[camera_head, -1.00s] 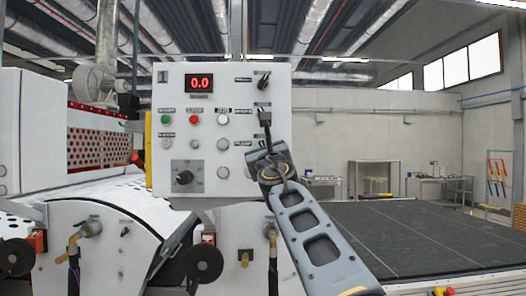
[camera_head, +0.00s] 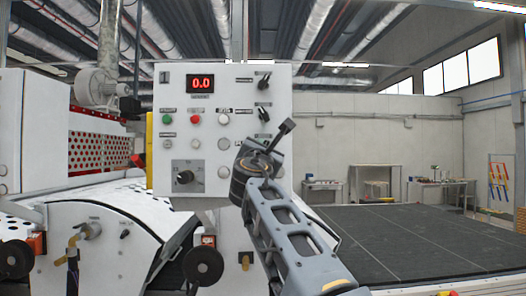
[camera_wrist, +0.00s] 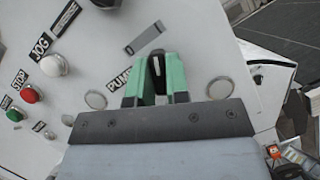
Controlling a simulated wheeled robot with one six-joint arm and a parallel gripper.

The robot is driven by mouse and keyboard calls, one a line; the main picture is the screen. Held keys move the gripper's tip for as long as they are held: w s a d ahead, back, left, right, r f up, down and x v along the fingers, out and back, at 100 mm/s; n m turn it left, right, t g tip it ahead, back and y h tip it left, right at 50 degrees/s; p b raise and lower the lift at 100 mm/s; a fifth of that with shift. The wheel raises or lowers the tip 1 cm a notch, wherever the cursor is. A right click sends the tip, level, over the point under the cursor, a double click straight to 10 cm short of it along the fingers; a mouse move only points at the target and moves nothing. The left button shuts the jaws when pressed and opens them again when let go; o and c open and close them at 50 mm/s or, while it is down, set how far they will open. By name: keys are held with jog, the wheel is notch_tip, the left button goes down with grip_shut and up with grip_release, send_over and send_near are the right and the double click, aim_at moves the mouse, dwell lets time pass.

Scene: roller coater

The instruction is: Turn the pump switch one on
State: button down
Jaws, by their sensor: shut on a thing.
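The white control panel (camera_head: 225,75) stands upright ahead in the head view. In the wrist view, my gripper (camera_wrist: 155,78) has green fingers at the panel face, shut on a dark switch with a pale mark (camera_wrist: 157,70). The pump label (camera_wrist: 120,80) beside it is partly covered by a finger, so its number cannot be read. In the head view my wrist (camera_head: 260,160) covers the panel's lower right, hiding the fingers and the held switch.
A white jog button (camera_wrist: 54,65) and red stop button (camera_wrist: 32,95) sit nearby. Black selector knobs (camera_head: 263,80) are at the panel's upper right. A dark knob (camera_head: 184,178) is lower left. A dark flat bed (camera_head: 410,240) extends right.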

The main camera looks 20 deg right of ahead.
jog(key=shift+m+g+h, duration=0.3)
jog(key=shift+m, duration=0.3)
jog(key=c, duration=1.1)
grip_release()
jog(key=b+v, duration=0.6)
jog(key=v, duration=0.7)
jog(key=shift+s+a, duration=0.2)
jog(key=shift+s, duration=0.15)
jog(key=shift+f, duration=0.15)
